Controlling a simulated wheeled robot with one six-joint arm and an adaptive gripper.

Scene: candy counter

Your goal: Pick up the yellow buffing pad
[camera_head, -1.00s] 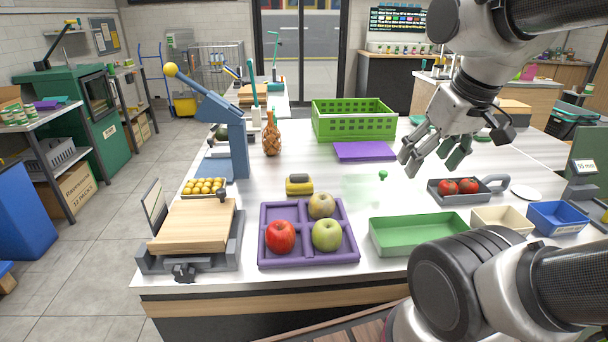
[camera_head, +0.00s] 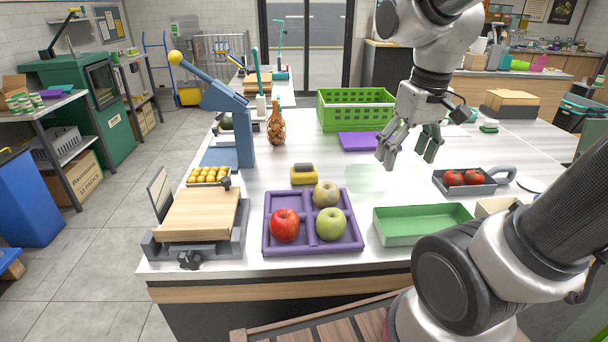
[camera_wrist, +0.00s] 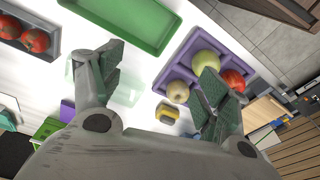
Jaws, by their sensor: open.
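The yellow buffing pad (camera_head: 304,175) is a small yellow block with a dark top. It lies on the white counter (camera_head: 290,260) just behind the purple divided tray (camera_head: 357,245). In the wrist view the pad (camera_wrist: 168,112) shows between my fingers, nearer the right finger. My gripper (camera_head: 408,160) is open and empty. It hangs above the counter, to the right of the pad and clear of it. In the wrist view my gripper's two fingers (camera_wrist: 155,85) are spread wide apart.
The purple tray holds a red apple (camera_head: 285,226), a green apple (camera_head: 331,224) and a brownish fruit (camera_head: 326,194). A green tray (camera_head: 420,238) lies right of it. A wooden board (camera_head: 200,214) and a blue lever press (camera_head: 243,135) stand left. A clear, faint greenish container (camera_head: 366,178) stands right of the pad.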

